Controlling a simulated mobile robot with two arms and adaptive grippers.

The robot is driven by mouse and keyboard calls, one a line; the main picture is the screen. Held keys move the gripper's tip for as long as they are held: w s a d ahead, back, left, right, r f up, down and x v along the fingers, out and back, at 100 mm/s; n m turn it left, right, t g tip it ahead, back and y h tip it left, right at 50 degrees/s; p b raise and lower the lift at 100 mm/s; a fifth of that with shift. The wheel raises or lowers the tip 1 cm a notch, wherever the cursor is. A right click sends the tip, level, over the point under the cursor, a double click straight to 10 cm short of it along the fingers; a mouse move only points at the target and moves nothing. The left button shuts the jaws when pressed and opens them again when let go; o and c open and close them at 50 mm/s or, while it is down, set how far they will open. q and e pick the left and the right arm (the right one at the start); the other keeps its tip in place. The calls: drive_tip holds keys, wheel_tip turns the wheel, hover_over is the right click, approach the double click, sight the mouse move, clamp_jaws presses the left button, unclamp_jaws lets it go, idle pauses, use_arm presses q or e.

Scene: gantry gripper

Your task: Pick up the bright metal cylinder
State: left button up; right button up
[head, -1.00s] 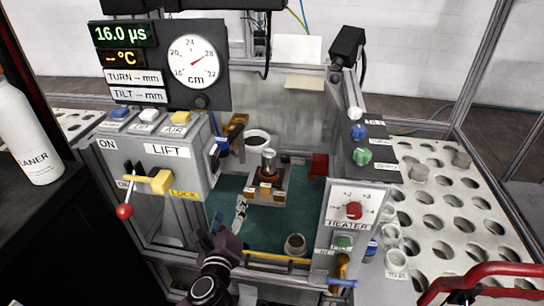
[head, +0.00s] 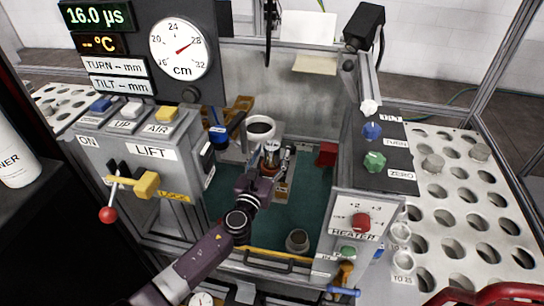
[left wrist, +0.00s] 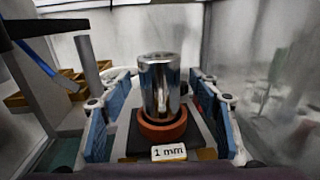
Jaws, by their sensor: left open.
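The bright metal cylinder (left wrist: 159,86) stands upright in an orange-brown ring (left wrist: 162,127) on a dark block labelled "1 mm" (left wrist: 169,152). In the head view the cylinder (head: 271,148) is partly hidden by my left gripper (head: 276,163). My left gripper is open. In the left wrist view its two blue-padded fingers (left wrist: 158,112) are on either side of the cylinder, with a visible gap on both sides. I cannot tell whether the fingertips reach past it. My right gripper is not in view.
A white cup with dark contents (head: 260,129) stands behind the cylinder. The lift box (head: 150,165) is left of my arm, and the heater panel (head: 355,225) is to the right. A small grey pot (head: 297,240) sits on the green floor. A perforated white rack (head: 455,205) is farther right.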

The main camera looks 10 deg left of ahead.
use_arm(q)
drive_tip(key=shift+w+f, duration=0.1)
drive_tip(key=shift+w, duration=0.45)
drive_tip(key=c, duration=1)
clamp_jaws()
drive_tip(key=shift+r, duration=0.2)
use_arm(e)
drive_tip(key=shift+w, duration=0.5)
